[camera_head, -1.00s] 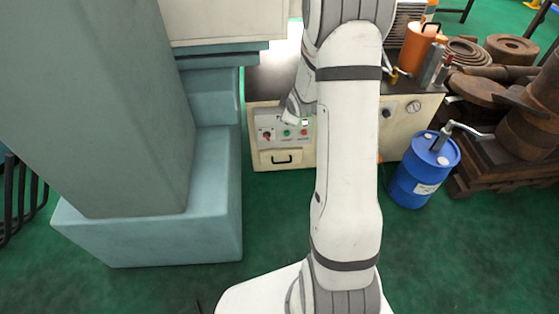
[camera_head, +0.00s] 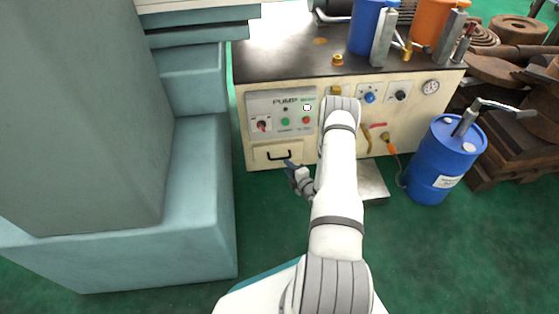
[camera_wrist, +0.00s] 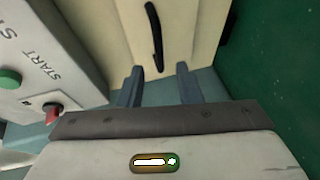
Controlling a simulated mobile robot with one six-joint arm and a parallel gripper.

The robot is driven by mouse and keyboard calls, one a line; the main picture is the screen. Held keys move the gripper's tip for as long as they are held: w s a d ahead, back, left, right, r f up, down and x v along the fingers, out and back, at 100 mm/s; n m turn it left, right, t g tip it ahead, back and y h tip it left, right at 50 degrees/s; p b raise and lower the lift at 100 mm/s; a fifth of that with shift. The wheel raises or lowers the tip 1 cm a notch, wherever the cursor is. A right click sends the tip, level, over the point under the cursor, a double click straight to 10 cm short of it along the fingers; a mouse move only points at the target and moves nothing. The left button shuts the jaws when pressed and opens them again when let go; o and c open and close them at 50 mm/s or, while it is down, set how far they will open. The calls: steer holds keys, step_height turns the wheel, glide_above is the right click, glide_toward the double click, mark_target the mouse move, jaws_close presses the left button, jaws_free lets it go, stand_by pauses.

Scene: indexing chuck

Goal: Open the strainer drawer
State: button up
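The strainer drawer (camera_head: 262,155) is a small cream front with a black bar handle (camera_head: 280,156), low on the pump cabinet under the control panel. The drawer appears shut. In the wrist view the handle (camera_wrist: 154,36) runs up and down on the drawer front (camera_wrist: 180,30), ahead of the fingers. My gripper (camera_head: 288,164) is close to the handle's right end in the head view. In the wrist view my gripper (camera_wrist: 158,78) has its two fingers apart with nothing between them. The handle's near end lies just beyond the gap, and I cannot tell whether anything touches.
The PUMP control panel (camera_head: 282,115) with switch and buttons is just above the drawer. A teal machine base (camera_head: 190,190) stands close on the left. Hoses and valves (camera_head: 375,138) and a blue drum (camera_head: 440,160) are on the right. Green floor is clear in front.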

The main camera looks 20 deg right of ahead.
mark_target(280, 159)
steer(key=b+x, duration=0.3)
steer(key=x, duration=0.4)
steer(key=shift+w, duration=0.2)
steer(key=shift+c, duration=0.5)
jaws_close()
